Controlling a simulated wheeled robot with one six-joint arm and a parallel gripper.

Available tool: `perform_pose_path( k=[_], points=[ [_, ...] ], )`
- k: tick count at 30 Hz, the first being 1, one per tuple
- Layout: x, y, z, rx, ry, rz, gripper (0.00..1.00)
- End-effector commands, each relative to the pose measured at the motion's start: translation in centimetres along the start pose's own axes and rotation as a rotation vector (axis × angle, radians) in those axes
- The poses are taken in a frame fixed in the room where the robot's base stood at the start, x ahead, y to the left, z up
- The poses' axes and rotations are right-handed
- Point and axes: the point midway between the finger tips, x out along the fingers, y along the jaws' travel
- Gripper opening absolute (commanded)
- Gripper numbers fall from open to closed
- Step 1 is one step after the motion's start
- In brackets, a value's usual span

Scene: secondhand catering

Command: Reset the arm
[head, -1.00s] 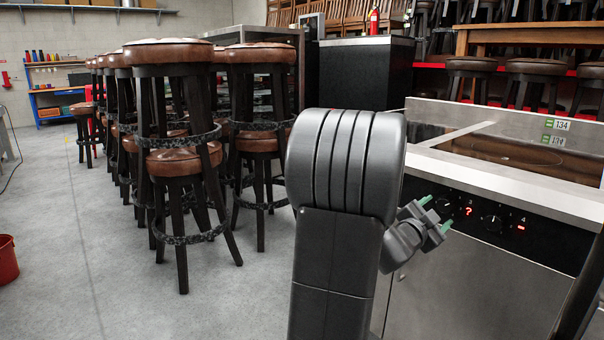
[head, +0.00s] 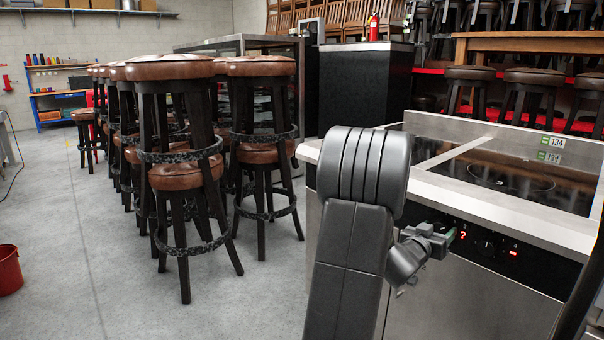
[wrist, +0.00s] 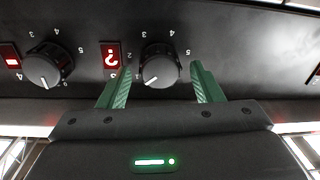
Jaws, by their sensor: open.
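My gripper (head: 448,240) is at the front panel of the steel stove (head: 470,205), at the lower right of the head view. In the wrist view my gripper (wrist: 161,70) has its two green fingers apart, with a black control knob (wrist: 160,66) showing between them. I cannot tell whether a finger touches the knob. No object is held. My arm (head: 355,230) rises in front of the stove and hides part of its front.
Stacked leather-topped bar stools (head: 185,175) stand to the left. A black cabinet (head: 365,85) is behind.

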Motion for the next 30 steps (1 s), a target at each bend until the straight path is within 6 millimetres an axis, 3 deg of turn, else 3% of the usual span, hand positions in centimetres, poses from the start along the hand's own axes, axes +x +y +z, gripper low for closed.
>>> perform_pose_path(
  k=[3, 18, 24, 30],
  points=[
    [-0.4, -0.1, -0.3, -0.092, -0.005, -0.003, 0.59],
    [-10.1, -0.1, -0.2, -0.082, -0.003, -0.003, 0.59],
    [-11.9, -0.1, -0.1, -0.081, -0.004, -0.002, 0.59],
    [-12.3, 0.0, -0.1, -0.08, -0.003, -0.001, 0.59]
  ],
)
